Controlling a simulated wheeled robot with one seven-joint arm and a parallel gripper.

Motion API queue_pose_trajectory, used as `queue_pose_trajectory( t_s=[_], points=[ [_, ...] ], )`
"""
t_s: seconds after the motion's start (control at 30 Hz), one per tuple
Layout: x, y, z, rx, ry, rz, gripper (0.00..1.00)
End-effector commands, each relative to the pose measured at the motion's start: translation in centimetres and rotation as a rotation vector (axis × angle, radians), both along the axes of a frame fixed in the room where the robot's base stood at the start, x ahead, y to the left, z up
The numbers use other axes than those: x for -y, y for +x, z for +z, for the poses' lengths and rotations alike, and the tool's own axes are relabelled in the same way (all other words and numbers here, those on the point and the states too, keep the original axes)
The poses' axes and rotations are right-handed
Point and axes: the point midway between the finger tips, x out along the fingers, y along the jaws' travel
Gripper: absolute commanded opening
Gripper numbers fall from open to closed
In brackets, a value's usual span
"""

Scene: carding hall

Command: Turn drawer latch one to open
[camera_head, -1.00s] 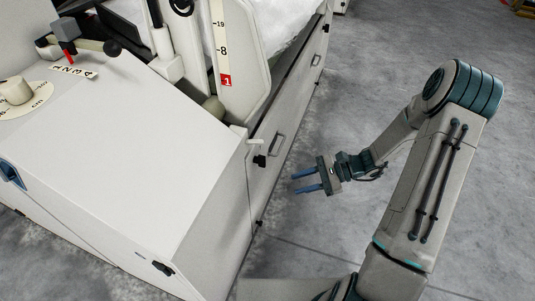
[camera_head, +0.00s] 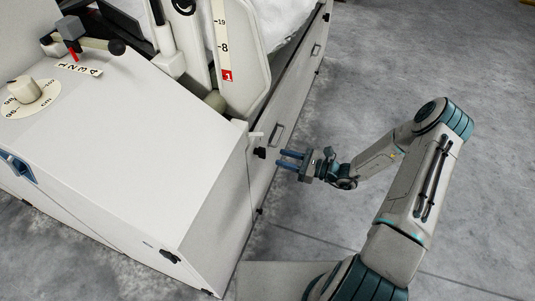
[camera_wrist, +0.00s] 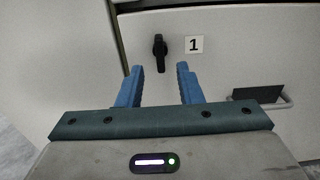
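Drawer latch one is a small black latch (camera_wrist: 160,52) on the white machine's side panel. It stands roughly upright in the wrist view, just left of a plate marked "1" (camera_wrist: 194,44). In the head view the latch (camera_head: 260,153) is a dark knob near the panel's corner edge. My gripper (camera_head: 284,159) is just right of the latch and points at it. In the wrist view my gripper (camera_wrist: 161,82) has its two blue fingers apart with nothing between them. The latch shows beyond the gap, apart from the fingertips.
A handle (camera_wrist: 262,98) sits on the panel at right in the wrist view; it also shows in the head view (camera_head: 277,134). Another black latch (camera_head: 170,256) is on the machine's near face. A dial (camera_head: 26,90) is on top. Grey floor (camera_head: 310,220) right of the machine is clear.

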Motion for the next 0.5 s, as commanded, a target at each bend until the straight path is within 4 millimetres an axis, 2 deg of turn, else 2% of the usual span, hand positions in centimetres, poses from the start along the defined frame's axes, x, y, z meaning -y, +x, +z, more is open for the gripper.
queue_pose_trajectory(
  t_s=[0.03, 0.2, 0.5],
  points=[
    [-1.2, 0.3, -0.1, 0.000, 0.001, 0.005, 0.33],
    [-4.1, 1.3, -0.1, 0.000, 0.000, 0.004, 0.33],
    [-6.3, 2.3, 0.0, 0.001, -0.001, 0.001, 0.33]
  ],
)
